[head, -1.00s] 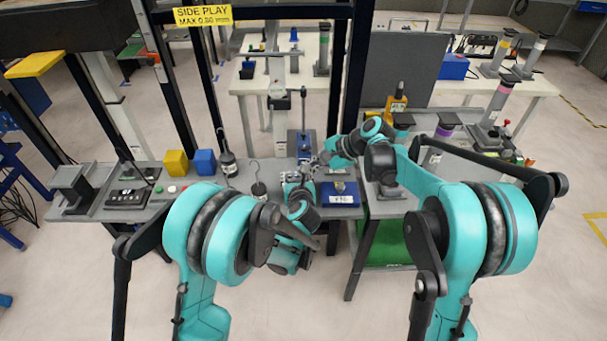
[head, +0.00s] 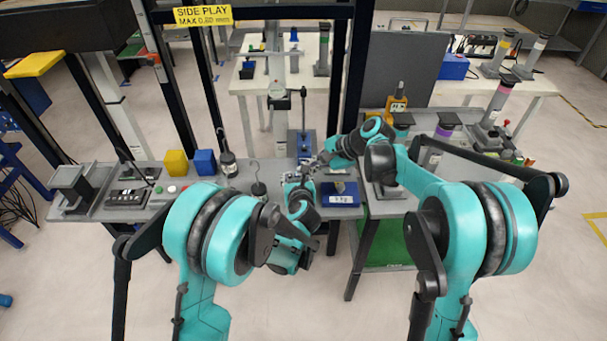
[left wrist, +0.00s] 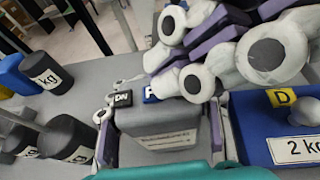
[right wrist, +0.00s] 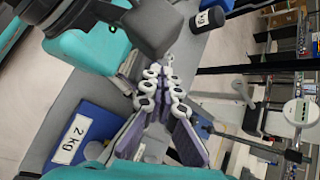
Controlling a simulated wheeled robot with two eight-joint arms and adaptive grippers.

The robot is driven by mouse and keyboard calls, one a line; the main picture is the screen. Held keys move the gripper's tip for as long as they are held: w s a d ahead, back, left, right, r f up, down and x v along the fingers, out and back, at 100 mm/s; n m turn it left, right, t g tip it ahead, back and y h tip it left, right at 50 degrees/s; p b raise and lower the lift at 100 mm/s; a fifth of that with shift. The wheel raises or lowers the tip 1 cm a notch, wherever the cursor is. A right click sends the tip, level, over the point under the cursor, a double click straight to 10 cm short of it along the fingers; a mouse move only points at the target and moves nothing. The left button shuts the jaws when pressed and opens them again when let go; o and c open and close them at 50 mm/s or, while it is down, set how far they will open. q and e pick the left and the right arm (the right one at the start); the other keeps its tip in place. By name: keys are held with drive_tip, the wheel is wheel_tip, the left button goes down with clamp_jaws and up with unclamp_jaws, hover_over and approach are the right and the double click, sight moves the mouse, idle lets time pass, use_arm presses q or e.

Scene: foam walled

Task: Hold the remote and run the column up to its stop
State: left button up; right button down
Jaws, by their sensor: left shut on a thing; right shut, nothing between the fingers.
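The grey remote (left wrist: 165,142) is upright between the purple finger pads of my left gripper (left wrist: 160,128). Its top has a black key marked DN (left wrist: 122,98) and a blue key (left wrist: 150,94) partly covered. My left gripper (head: 297,181) is shut on the remote, above the front bench. My right gripper (head: 317,163) is shut and empty; its fingers (left wrist: 205,45) reach over the remote beside the blue key. I cannot tell whether they touch it. It also shows in the right wrist view (right wrist: 165,92). I cannot tell which upright is the column.
A blue 2 kg block (head: 343,194) sits close to the right of the remote. Dark weights (head: 228,166), a yellow cube (head: 176,162) and a blue cube (head: 204,162) stand on the bench to the left. A dark frame post (head: 338,75) rises behind.

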idle(0.7)
drive_tip(key=shift+r, duration=0.7)
drive_tip(key=shift+r, duration=2.5)
use_arm(q)
drive_tip(key=o, duration=1.5)
drive_tip(key=shift+s, duration=0.1)
